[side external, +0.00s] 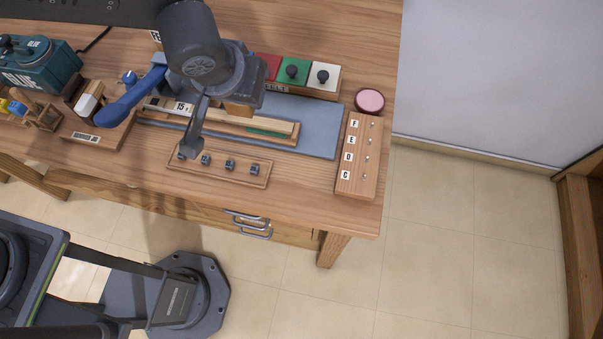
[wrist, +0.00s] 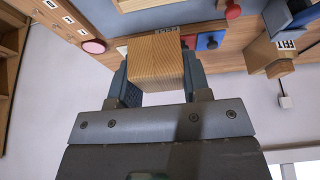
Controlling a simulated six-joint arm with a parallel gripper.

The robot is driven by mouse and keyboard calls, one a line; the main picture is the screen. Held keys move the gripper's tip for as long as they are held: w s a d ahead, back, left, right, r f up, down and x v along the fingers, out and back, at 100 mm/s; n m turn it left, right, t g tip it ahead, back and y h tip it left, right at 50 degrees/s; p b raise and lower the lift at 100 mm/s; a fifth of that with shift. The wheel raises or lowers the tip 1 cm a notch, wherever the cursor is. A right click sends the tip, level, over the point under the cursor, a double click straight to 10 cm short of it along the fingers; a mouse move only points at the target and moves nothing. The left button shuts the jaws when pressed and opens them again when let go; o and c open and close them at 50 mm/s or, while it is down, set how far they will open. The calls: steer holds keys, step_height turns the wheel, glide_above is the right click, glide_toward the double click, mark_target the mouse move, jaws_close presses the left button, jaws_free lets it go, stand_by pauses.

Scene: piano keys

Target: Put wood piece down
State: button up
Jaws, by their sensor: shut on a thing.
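In the wrist view a light wood piece (wrist: 155,62) sits between the two fingers of my gripper (wrist: 160,80), which is shut on it. In the side external view my gripper (side external: 222,112) is over the blue-grey mat (side external: 318,130) on the workbench. The wood piece shows there only in part, as a small tan block (side external: 238,109) beside the gripper. A long wooden tray (side external: 270,137) with a green strip lies on the mat below. I cannot tell whether the held piece touches the tray.
A peg board (side external: 218,167) lies in front of the mat. A lettered board (side external: 357,155) and a pink round pad (side external: 369,101) are at the right. Coloured blocks with knobs (side external: 294,72) stand behind. A blue-handled tool (side external: 130,101) and a teal glue box (side external: 38,70) are at the left.

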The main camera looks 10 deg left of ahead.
step_height(320, 180, down, 4)
glide_above(303, 175)
steer(key=s, duration=0.2)
steer(key=f, duration=0.8)
steer(key=shift+w, duration=0.25)
steer(key=shift+f, duration=1.85)
steer(key=shift+f, duration=0.15)
steer(key=o, duration=0.9)
